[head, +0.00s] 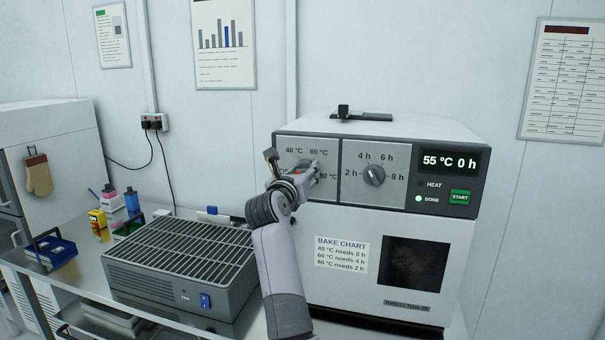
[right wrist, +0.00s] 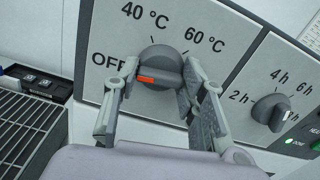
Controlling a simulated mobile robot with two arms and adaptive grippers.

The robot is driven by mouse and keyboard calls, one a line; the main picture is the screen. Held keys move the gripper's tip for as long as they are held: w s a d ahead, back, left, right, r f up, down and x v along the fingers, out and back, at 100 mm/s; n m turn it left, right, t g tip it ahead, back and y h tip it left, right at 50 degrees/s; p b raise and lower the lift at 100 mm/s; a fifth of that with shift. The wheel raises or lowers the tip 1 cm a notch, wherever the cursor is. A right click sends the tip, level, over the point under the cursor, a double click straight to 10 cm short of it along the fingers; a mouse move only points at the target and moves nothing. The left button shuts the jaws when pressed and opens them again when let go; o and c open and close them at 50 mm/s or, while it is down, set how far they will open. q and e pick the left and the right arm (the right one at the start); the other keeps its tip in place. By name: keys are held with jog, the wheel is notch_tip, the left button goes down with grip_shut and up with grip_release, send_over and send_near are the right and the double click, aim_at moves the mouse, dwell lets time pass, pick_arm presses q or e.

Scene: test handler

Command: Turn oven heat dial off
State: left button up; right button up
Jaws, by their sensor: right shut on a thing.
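The oven (head: 460,235) stands on the bench with a temperature panel at its upper left. Its round grey heat dial (right wrist: 160,62) has a grip bar with an orange end. In the right wrist view the orange end points left, towards the OFF label (right wrist: 108,62); a finger partly covers the gap between them. My right gripper (right wrist: 160,75) is shut on the heat dial, one finger on each side of the bar. In the head view my right gripper (head: 303,170) covers most of the dial and the OFF label. My left gripper is not in view.
The time dial (head: 374,174) is just right of the heat panel. The display (head: 449,161) reads 55 °C 0 h, and the green DONE light (head: 418,198) is lit. A grey fan unit (head: 185,265) stands left of the oven. A blue tray (head: 52,251) lies further left.

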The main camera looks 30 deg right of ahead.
jog(key=shift+c, duration=0.8)
jog(key=shift+r+n+p, duration=0.15)
jog(key=shift+n+p, duration=0.15)
jog(key=shift+p, duration=0.1)
jog(key=shift+n+p, duration=0.35)
jog(key=shift+n, duration=0.15)
jog(key=o, duration=1.2)
jog(key=shift+c, duration=0.2)
